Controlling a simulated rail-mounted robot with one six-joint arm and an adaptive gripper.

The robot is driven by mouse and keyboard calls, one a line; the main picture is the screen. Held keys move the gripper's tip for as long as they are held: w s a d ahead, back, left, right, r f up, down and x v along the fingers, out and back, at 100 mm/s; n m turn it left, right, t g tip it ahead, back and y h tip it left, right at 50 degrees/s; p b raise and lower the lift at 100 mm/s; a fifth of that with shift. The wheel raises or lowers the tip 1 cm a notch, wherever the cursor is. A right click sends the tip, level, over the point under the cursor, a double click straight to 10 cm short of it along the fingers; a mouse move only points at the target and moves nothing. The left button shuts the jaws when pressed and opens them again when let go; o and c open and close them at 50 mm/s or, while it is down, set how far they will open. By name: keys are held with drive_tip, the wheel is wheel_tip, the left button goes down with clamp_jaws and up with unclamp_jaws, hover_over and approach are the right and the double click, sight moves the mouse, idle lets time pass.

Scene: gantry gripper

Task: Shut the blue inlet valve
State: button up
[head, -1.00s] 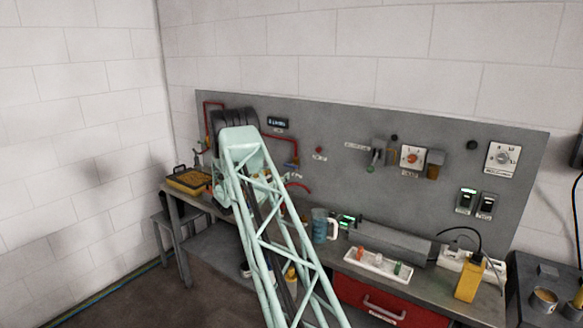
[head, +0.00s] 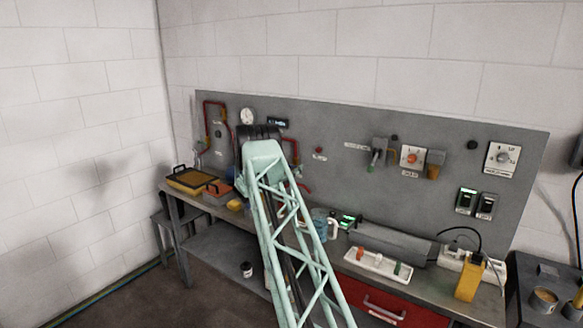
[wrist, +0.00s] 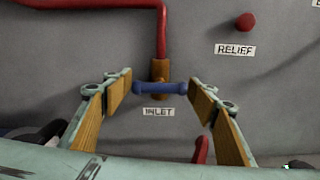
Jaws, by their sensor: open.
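The blue inlet valve handle (wrist: 160,87) lies crosswise on a brass valve body (wrist: 160,69) under a red pipe, above a label reading INLET (wrist: 158,112) in the wrist view. My gripper (wrist: 160,84) is open, with one wood-coloured finger pad near each end of the handle. I cannot tell whether the pads touch it. In the head view my arm hides the valve and the gripper.
A red knob (wrist: 249,21) labelled RELIEF sits right of the valve. The red pipe (wrist: 162,30) runs down from above.

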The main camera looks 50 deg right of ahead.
drive_tip(key=shift+d, duration=0.5)
drive_tip(key=c, duration=0.5)
drive_tip(key=shift+f+m+b, duration=0.15)
drive_tip(key=shift+m+b, duration=0.35)
drive_tip(key=shift+b, duration=0.55)
drive_tip(key=shift+c, duration=0.3)
drive_tip(key=o, duration=0.6)
drive_tip(key=shift+s+r, duration=0.1)
drive_tip(key=shift+r, duration=0.1)
drive_tip(key=shift+c, duration=0.2)
drive_tip(key=shift+a, duration=0.1)
